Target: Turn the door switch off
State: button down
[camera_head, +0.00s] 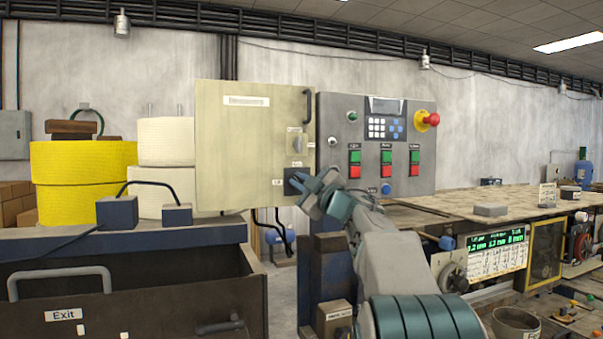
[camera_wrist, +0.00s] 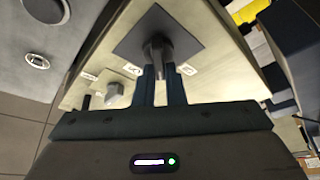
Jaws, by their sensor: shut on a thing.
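The door switch is a dark square plate (camera_head: 291,187) with a grey knob, low on the right side of a beige cabinet door (camera_head: 238,145). In the head view my gripper (camera_head: 308,186) reaches it from the lower right and hides most of it. In the wrist view the dark plate (camera_wrist: 132,42) carries the knob (camera_wrist: 157,44) at its middle, with small white labels beside the plate. My gripper's two blue fingers (camera_wrist: 162,76) are closed on the knob from either side. The label text is too small to read surely.
A grey control panel (camera_head: 345,170) with red and green buttons stands right of the door. A smaller grey knob (camera_head: 297,144) sits above the switch. Yellow (camera_head: 85,170) and white (camera_head: 167,140) rolls stand at left. A counter (camera_head: 440,212) extends right.

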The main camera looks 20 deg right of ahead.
jog(key=shift+f+n+g+y+p, duration=0.15)
jog(key=shift+n+g+p, duration=0.75)
jog(key=shift+n, duration=1.35)
jog(key=shift+f+n+g+y+p, duration=0.15)
jog(key=shift+n+g+p, duration=0.7)
jog(key=shift+n, duration=1.4)
jog(key=shift+r, duration=0.1)
jog(key=c, duration=1.5)
grip_release()
jog(key=b+v, duration=0.4)
jog(key=v, duration=0.9)
jog(key=shift+s, duration=0.35)
